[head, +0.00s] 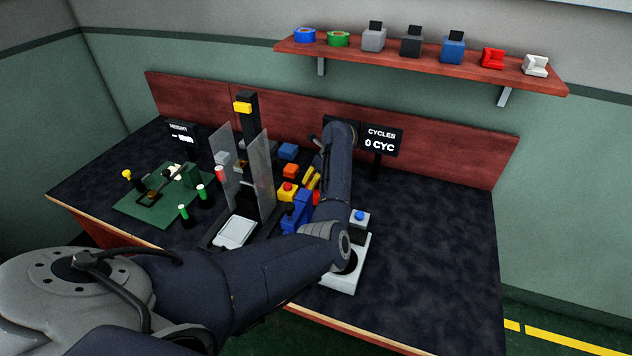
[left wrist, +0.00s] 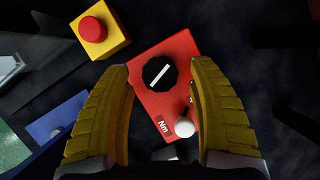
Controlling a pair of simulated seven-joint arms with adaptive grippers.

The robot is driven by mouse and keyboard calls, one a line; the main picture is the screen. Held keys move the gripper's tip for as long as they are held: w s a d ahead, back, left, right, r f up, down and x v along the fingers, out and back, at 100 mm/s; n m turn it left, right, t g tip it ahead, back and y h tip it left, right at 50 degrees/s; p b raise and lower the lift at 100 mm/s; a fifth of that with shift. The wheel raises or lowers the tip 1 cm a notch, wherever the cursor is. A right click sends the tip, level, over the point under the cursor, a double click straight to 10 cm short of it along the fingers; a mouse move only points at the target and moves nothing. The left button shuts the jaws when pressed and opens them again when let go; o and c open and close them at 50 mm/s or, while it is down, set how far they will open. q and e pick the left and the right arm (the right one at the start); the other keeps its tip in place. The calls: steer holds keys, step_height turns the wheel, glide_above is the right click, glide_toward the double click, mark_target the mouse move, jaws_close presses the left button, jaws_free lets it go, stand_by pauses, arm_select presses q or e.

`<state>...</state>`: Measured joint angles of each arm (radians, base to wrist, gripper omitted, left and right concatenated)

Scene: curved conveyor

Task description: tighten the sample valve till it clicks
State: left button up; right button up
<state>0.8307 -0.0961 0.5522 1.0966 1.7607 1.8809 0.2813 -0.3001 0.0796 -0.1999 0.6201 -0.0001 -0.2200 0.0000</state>
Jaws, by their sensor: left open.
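In the left wrist view a red block marked "Nm" (left wrist: 180,50) carries a round black knob (left wrist: 160,73) with a white slanted line; I take this for the sample valve. A white ball (left wrist: 184,127) sits at the block's lower end. My left gripper (left wrist: 157,77) is open, its yellow fingertips on either side of the knob with gaps to it. How high they are above the knob I cannot tell. In the head view my left gripper (head: 311,179) points down at the red block (head: 316,198), which is mostly hidden by my arm. My right gripper is not in view.
A yellow box with a red button (head: 288,191) stands left of the red block, with blue parts (head: 297,215) nearby. Clear panels (head: 235,180) stand further left. A white-based box with a blue button (head: 359,220) is close to my forearm. The table's right side is clear.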

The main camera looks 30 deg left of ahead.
arm_select(q)
steer(key=shift+x, duration=1.05)
steer(key=shift+c, duration=0.2)
jaws_close()
